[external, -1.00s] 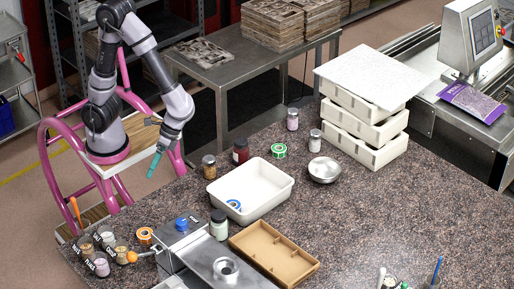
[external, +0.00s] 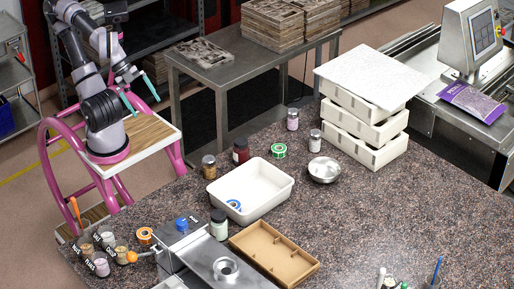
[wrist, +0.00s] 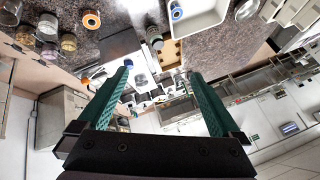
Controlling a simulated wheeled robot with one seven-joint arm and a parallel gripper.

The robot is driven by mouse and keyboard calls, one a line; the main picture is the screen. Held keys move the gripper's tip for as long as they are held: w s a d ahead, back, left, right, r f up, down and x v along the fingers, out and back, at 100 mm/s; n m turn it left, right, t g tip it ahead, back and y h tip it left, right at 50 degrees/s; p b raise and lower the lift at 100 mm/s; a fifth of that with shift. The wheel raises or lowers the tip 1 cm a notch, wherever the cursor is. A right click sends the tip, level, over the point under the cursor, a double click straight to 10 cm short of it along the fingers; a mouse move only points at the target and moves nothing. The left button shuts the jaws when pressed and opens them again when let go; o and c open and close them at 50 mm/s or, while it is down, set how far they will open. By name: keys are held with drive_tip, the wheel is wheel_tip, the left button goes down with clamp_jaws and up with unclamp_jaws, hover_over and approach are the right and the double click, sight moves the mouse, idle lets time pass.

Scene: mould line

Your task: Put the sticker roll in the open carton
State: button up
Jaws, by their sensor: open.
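Several rolls are in view. A green roll (external: 279,150) lies on the speckled counter, a blue roll (external: 235,204) lies in the white tub (external: 277,188), and an orange roll (external: 145,236) lies near the jars. I cannot tell which is the sticker roll. The open carton (external: 274,254) is brown, shallow and divided, and looks empty. My gripper (external: 142,98) is raised over the floor side, away from the counter, open and empty. In the wrist view the gripper (wrist: 160,72) is spread, with the carton (wrist: 171,51), orange roll (wrist: 91,19) and blue roll (wrist: 176,11) beyond it.
A steel machine (external: 210,268) stands left of the carton, with a pale-green jar (external: 218,225) beside it. Brown and red jars stand behind the tub. A metal bowl (external: 324,169) and stacked white trays (external: 362,120) are at the back right. The counter's right side is mostly clear.

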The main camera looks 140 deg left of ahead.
drive_tip(key=m+g+h, duration=0.2)
drive_tip(key=m+g, duration=0.5)
drive_tip(key=m, duration=1.1)
hover_over(144, 231)
wheel_tip(144, 231, down, 27)
drive_tip(key=f, duration=0.6)
drive_tip(key=shift+w+d, duration=0.3)
drive_tip(key=shift+d, duration=0.1)
drive_tip(key=f, duration=0.5)
drive_tip(key=shift+w+a+f, duration=0.1)
drive_tip(key=shift+w+f, duration=0.2)
drive_tip(key=c, duration=1.5)
